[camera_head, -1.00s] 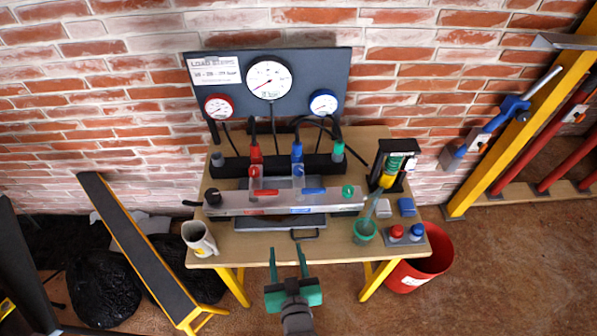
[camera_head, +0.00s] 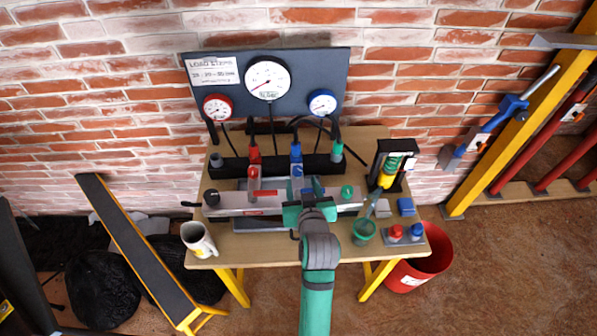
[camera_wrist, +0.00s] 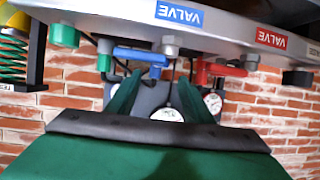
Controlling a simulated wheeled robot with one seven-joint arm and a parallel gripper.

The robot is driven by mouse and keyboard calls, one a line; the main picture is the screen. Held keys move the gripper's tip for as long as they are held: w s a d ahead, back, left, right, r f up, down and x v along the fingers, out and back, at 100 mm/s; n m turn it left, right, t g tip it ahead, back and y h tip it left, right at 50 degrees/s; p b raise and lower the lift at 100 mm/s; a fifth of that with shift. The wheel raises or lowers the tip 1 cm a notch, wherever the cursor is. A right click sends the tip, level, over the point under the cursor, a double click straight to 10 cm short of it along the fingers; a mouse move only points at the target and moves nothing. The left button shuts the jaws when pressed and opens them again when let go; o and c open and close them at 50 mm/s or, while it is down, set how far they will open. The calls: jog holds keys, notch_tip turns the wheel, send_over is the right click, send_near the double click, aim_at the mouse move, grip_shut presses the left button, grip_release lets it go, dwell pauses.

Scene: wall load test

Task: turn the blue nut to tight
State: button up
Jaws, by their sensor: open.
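A blue upright fitting (camera_head: 297,168) stands behind the long grey bar (camera_head: 235,204) on the bench, between a red one and a green one. I cannot tell for certain which blue part is the nut. My gripper (camera_head: 305,185) is over the bar's middle and hides part of it. In the wrist view my open gripper (camera_wrist: 160,82) has its two green fingers apart and empty. A blue valve handle (camera_wrist: 140,55) under a blue VALVE label (camera_wrist: 179,14) lies just beyond the fingertips. I cannot tell whether they touch.
A red valve handle (camera_wrist: 222,70) is beside the blue one. Gauges sit on the dark board (camera_head: 310,75) behind. A mug (camera_head: 198,240), a green cup (camera_head: 364,231), red and blue caps (camera_head: 417,230) and a spring stand (camera_head: 390,165) are on the wooden bench.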

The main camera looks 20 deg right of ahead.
aim_at(298, 170)
jog(key=x, duration=0.8)
jog(key=shift+c, duration=0.6)
jog(key=c, duration=0.9)
